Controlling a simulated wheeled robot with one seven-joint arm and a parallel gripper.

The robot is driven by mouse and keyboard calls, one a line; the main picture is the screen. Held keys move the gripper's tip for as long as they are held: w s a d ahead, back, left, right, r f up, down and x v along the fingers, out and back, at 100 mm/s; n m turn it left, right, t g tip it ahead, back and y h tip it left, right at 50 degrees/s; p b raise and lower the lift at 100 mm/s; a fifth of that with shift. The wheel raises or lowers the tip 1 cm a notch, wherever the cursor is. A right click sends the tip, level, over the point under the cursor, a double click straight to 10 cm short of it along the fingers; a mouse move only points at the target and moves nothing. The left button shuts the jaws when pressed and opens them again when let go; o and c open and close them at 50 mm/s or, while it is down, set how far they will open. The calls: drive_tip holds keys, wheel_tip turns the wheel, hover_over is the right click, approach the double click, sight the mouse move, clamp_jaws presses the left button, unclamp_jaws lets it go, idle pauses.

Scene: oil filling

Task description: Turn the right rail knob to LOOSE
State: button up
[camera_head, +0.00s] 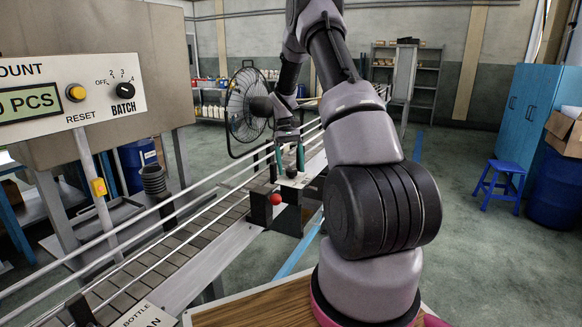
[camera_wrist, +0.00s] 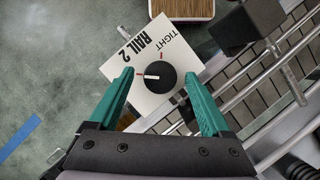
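The rail knob (camera_wrist: 162,80) is round and black, on a white plate (camera_wrist: 125,68) printed "RAIL 2" and "TIGHT". A white line on the knob points to the left in the wrist view, and a red tick on the plate stands near "TIGHT". No "LOOSE" word is visible; part of the plate is hidden behind my fingers. My gripper (camera_wrist: 157,76) is open, its teal fingers on either side of the knob, with gaps. In the head view my gripper (camera_head: 289,160) points down over the small dark knob (camera_head: 292,172) beside the conveyor.
A red ball handle (camera_head: 275,199) on a black block stands just in front of the knob. Metal guard rails (camera_head: 170,205) run along the conveyor (camera_head: 150,245). A panel with a BATCH dial (camera_head: 124,90) is at left. A wooden-topped surface (camera_head: 250,306) lies nearest me.

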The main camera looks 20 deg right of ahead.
drive_tip(key=v, duration=1)
drive_tip(key=shift+w+r, duration=0.2)
drive_tip(key=shift+r, duration=0.1)
drive_tip(key=s+a+r+t, duration=0.3)
drive_tip(key=s+a+r, duration=0.2)
drive_tip(key=s+r, duration=0.3)
drive_tip(key=s+a+r+t, duration=0.2)
drive_tip(key=s+a+r, duration=0.25)
drive_tip(key=r, duration=0.45)
drive_tip(key=s+a+r+m+t, duration=0.1)
drive_tip(key=s+a+t, duration=0.2)
drive_tip(key=s, duration=0.7)
drive_tip(key=s+a+r+m+t+y, duration=0.1)
drive_tip(key=s+a+t, duration=0.2)
drive_tip(key=s, duration=0.6)
drive_tip(key=shift+s+a+r+m+t, duration=0.15)
drive_tip(key=shift+s+r+m+t, duration=0.15)
drive_tip(key=shift+s+m, duration=0.1)
